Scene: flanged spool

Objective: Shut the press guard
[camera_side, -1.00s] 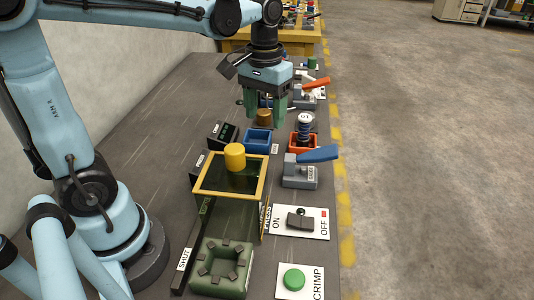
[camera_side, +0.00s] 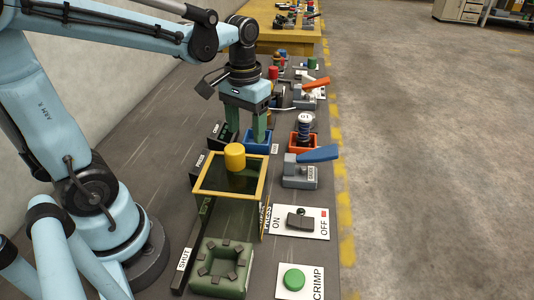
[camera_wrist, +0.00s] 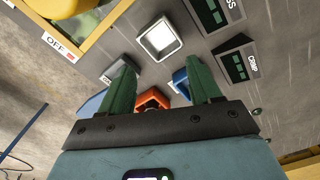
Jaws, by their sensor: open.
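The press guard (camera_side: 258,194) is a yellow-framed box with dark see-through panels and a round yellow knob (camera_side: 235,155) on top. It stands on a dark rail (camera_side: 196,240) whose near end carries a SHUT label (camera_side: 184,259). A green block with a ring of dark jaws (camera_side: 220,268) sits uncovered in front of the guard, near the SHUT end. In the wrist view, part of the knob (camera_wrist: 65,6) shows at the upper left. My gripper (camera_side: 247,130) is open, behind the guard and by the blue tray (camera_side: 257,148). Its fingers also show apart in the wrist view (camera_wrist: 160,85).
Right of the guard are an ON/OFF switch panel (camera_side: 318,212), a blue-handled lever block (camera_side: 298,175) and an orange holder (camera_side: 293,141). A green CRIMP button (camera_side: 294,280) is at the near right. An orange-handled lever (camera_side: 314,83) stands farther back.

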